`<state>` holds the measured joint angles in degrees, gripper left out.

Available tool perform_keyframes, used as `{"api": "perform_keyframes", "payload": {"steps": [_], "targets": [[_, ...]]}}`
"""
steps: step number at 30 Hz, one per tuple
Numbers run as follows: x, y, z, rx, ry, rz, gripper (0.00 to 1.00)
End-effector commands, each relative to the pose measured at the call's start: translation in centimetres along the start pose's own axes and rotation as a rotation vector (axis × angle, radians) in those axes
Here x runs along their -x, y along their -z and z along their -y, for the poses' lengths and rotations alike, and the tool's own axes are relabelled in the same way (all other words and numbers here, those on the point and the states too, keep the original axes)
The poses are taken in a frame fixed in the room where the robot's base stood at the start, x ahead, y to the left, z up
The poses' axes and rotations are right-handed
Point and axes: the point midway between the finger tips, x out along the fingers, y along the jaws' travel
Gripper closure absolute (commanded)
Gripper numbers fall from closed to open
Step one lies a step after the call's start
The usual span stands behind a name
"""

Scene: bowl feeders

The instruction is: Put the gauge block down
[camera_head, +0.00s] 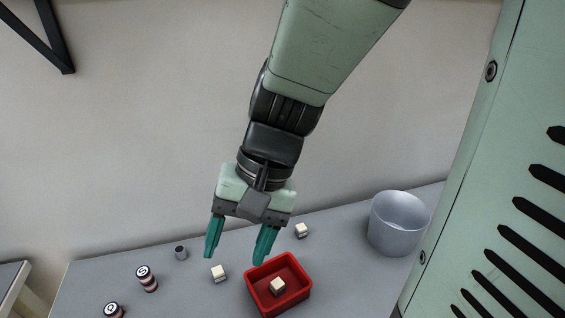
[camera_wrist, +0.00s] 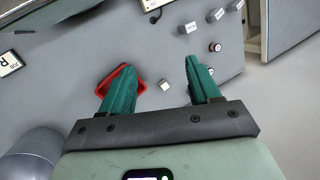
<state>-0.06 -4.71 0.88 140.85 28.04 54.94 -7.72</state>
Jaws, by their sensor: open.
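Three small cream blocks show in the head view, and I cannot tell which is the gauge block. One cream block (camera_head: 277,286) lies inside the red tray (camera_head: 307,288). A second cream block (camera_head: 219,273) stands on the grey table left of the tray. A third cream block (camera_head: 301,231) stands behind the tray. My gripper (camera_head: 235,257) is open and empty, with its teal fingers pointing down above the table. In the wrist view a cream block (camera_wrist: 165,84) shows between the fingers, apart from them. The left finger there partly hides the red tray (camera_wrist: 126,70).
A pale grey bucket (camera_head: 398,226) stands at the right of the table. A small grey cylinder (camera_head: 180,253) and two banded, labelled pieces (camera_head: 147,279) (camera_head: 114,310) stand at the left. A green slotted panel (camera_head: 500,180) rises at the right. The table around the left block is clear.

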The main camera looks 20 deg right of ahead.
Motion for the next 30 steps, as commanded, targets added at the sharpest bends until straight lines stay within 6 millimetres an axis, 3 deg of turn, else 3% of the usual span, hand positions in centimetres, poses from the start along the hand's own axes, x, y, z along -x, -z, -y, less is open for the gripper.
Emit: {"api": "perform_keyframes", "payload": {"steps": [1, 6, 10, 15, 30], "targets": [[4.2, -1.2, 0.9, 0.120, -0.041, -0.186, 0.38], [9.3, -2.8, -1.5, 0.236, -0.204, -0.435, 0.38], [12.1, -3.7, -2.7, 0.281, -0.289, -0.571, 0.38], [13.6, -4.3, -3.4, 0.301, -0.337, -0.644, 0.38], [13.7, -4.3, -3.5, 0.301, -0.339, -0.646, 0.38]]}}
